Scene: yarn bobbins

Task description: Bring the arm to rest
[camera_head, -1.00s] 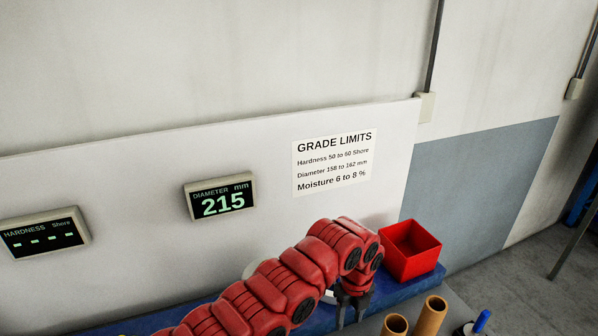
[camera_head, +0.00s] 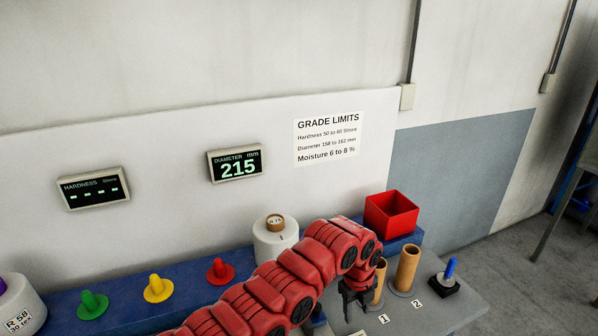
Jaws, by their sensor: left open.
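My left arm (camera_head: 270,288) is red and jointed and reaches in from the bottom of the picture toward the right. Its dark left gripper (camera_head: 358,306) points down and is open, with nothing seen between the fingers. It is just left of a brown tube (camera_head: 377,283) and partly covers it. I cannot tell whether they touch. My right gripper is out of the picture.
A white bobbin (camera_head: 274,245) stands behind my arm. Red (camera_head: 220,272), yellow (camera_head: 158,289) and green (camera_head: 92,305) pegs line the blue shelf; another bobbin (camera_head: 18,308) is far left. A red bin (camera_head: 392,228), second tube (camera_head: 406,268) and blue-handled black block (camera_head: 446,284) are right.

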